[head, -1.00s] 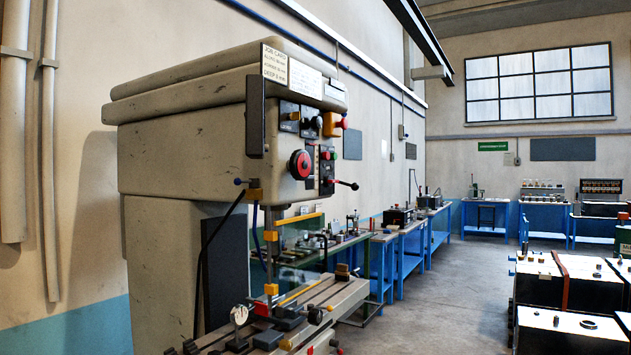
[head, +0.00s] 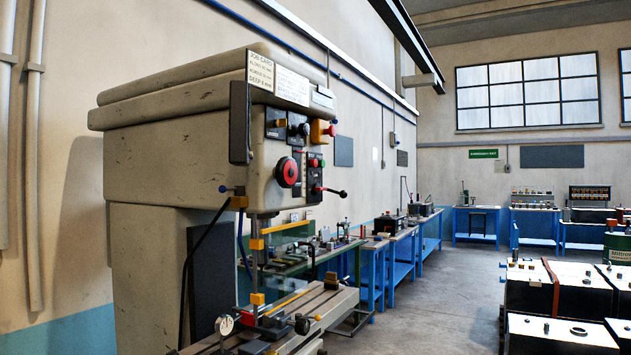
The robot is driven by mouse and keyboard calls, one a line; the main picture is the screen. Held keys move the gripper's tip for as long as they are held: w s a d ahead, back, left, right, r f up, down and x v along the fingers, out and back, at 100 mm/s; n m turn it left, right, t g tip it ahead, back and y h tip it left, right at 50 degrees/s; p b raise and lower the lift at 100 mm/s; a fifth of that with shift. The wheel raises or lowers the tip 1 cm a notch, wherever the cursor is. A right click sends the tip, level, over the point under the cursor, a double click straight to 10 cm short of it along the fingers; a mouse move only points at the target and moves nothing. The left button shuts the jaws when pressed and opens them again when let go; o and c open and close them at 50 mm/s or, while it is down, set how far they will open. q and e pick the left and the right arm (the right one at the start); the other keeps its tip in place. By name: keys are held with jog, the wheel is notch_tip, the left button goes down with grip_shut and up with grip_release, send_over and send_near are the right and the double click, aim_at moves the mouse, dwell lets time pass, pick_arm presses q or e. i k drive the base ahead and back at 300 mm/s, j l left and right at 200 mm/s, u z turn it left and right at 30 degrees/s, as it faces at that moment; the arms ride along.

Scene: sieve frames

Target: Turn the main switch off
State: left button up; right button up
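A large beige milling machine (head: 170,150) stands at the left in the head view. Its front face carries a control cluster. A big round red and black knob (head: 288,172) sits low on the face. Above it are two dark switch plates, one with an orange handle (head: 279,123) and one with a dark knob (head: 299,126). Right of these is an orange box with a red button (head: 330,130). Which one is the main switch cannot be told. Neither gripper shows.
The machine table (head: 300,312) with clamps and a dial gauge (head: 224,324) juts out below the head. Blue workbenches (head: 400,260) line the wall behind. Grey floor (head: 430,300) between is clear.

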aim_at(317, 188)
jog(key=i+l+z, duration=0.1)
jog(key=i+l, duration=0.65)
jog(key=l, duration=0.2)
jog(key=i+l+z, duration=0.15)
jog(key=i+l, duration=0.6)
jog(key=l, duration=0.2)
